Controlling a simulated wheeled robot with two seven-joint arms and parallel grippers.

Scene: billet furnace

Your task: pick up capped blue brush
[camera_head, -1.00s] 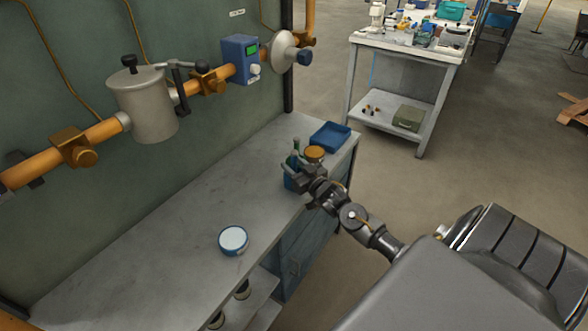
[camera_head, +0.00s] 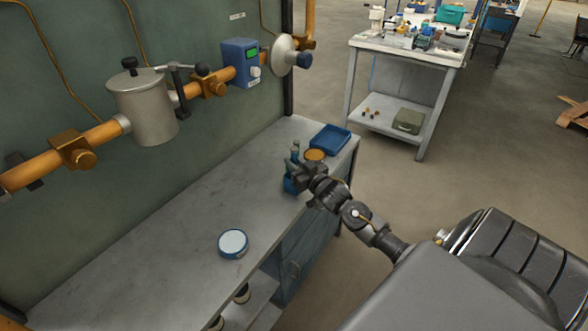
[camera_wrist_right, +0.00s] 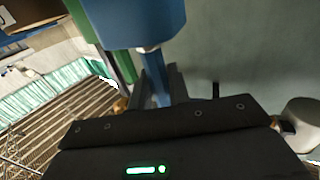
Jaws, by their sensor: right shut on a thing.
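My right gripper (camera_head: 299,168) is at the far end of the workbench, over a small blue holder (camera_head: 289,186). In the right wrist view its jaws (camera_wrist_right: 158,85) are shut on the blue shaft of the capped blue brush (camera_wrist_right: 135,22), whose wide blue head fills the top of that view. A green item (camera_wrist_right: 112,50) stands close beside the brush on the left. In the head view the brush is small and partly hidden by the gripper, so I cannot tell whether it is clear of the holder. My left gripper is not in view.
On the workbench (camera_head: 150,240), a blue tray (camera_head: 331,138) and an orange-topped jar (camera_head: 315,155) are close behind the gripper. A round blue-rimmed white container (camera_head: 233,243) is nearer. An orange pipe (camera_head: 105,130) with valves runs along the wall. The bench middle is clear.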

